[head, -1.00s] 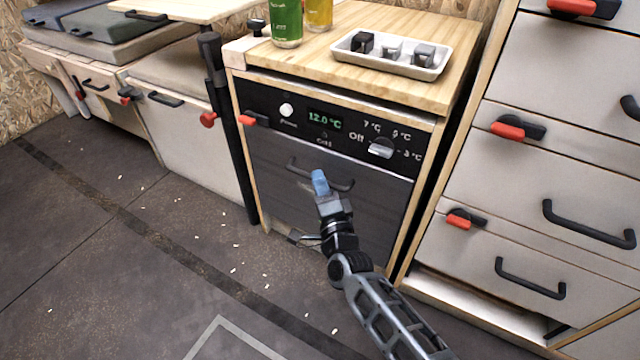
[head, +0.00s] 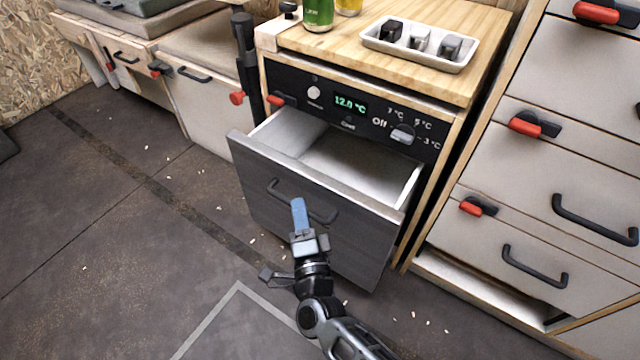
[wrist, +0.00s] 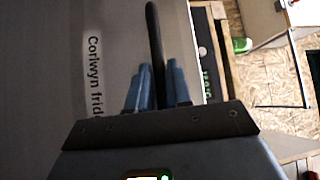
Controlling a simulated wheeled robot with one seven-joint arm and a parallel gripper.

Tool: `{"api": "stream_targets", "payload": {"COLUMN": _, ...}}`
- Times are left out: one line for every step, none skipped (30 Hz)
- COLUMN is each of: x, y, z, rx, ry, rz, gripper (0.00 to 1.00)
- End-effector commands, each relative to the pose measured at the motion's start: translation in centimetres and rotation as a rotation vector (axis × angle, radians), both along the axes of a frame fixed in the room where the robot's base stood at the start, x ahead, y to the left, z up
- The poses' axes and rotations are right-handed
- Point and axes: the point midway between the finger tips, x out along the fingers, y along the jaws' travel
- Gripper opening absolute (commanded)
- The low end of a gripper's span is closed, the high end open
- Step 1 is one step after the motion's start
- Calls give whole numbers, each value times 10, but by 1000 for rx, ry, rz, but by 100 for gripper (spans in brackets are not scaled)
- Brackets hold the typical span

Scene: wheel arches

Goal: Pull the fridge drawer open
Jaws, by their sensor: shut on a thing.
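The fridge drawer (head: 325,222) has a dark grey front and stands partly pulled out below the control panel. Its pale inside (head: 350,160) shows from above, and I see nothing in it. The dark bar handle (head: 277,192) runs across the front. My gripper (head: 299,212) is at the middle of the handle, its blue fingers shut on it. In the wrist view, the handle (wrist: 154,45) passes between the two blue fingers (wrist: 157,88). Lettering on the drawer front shows beside it, partly cut off.
The fridge's panel (head: 350,108) has a knob and a lit display reading 12.0 °C. A white tray (head: 420,58) and a green can (head: 318,14) stand on the wooden top. Drawers with red latches (head: 525,126) stand at the right. The floor in front is open, with small pale bits.

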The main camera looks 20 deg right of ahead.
Motion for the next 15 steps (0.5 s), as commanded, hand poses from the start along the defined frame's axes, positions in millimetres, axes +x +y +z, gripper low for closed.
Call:
{"api": "stream_targets", "payload": {"x": -10, "y": 13, "z": 0, "rx": 1, "ry": 3, "rz": 4, "gripper": 0}}
{"api": "stream_targets", "payload": {"x": -15, "y": 20, "z": 0, "rx": 2, "ry": 2, "rz": 4, "gripper": 0}}
{"api": "stream_targets", "payload": {"x": -22, "y": 29, "z": -1, "rx": 2, "ry": 2, "rz": 3, "gripper": 0}}
{"api": "stream_targets", "payload": {"x": -27, "y": 36, "z": -1, "rx": 1, "ry": 2, "rz": 4, "gripper": 0}}
{"api": "stream_targets", "payload": {"x": -31, "y": 42, "z": -1, "rx": 2, "ry": 2, "rz": 3, "gripper": 0}}
{"api": "stream_targets", "payload": {"x": -37, "y": 50, "z": -1, "rx": 1, "ry": 2, "rz": 3, "gripper": 0}}
{"api": "stream_targets", "payload": {"x": -41, "y": 55, "z": -1, "rx": 2, "ry": 2, "rz": 2, "gripper": 0}}
{"api": "stream_targets", "payload": {"x": -45, "y": 61, "z": -2, "rx": 1, "ry": 1, "rz": 3, "gripper": 0}}
{"api": "stream_targets", "payload": {"x": -50, "y": 67, "z": -2, "rx": 1, "ry": 1, "rz": 1, "gripper": 0}}
{"api": "stream_targets", "payload": {"x": -53, "y": 72, "z": -2, "rx": 1, "ry": 1, "rz": 1, "gripper": 0}}
{"api": "stream_targets", "payload": {"x": -56, "y": 76, "z": -2, "rx": 1, "ry": 1, "rz": 1, "gripper": 0}}
{"api": "stream_targets", "payload": {"x": -60, "y": 81, "z": -2, "rx": 1, "ry": 1, "rz": 1, "gripper": 0}}
{"api": "stream_targets", "payload": {"x": -62, "y": 84, "z": -2, "rx": 1, "ry": 1, "rz": 0, "gripper": 0}}
{"api": "stream_targets", "payload": {"x": -64, "y": 87, "z": -2, "rx": 0, "ry": 1, "rz": 0, "gripper": 0}}
{"api": "stream_targets", "payload": {"x": -67, "y": 90, "z": -2, "rx": 0, "ry": 1, "rz": 0, "gripper": 0}}
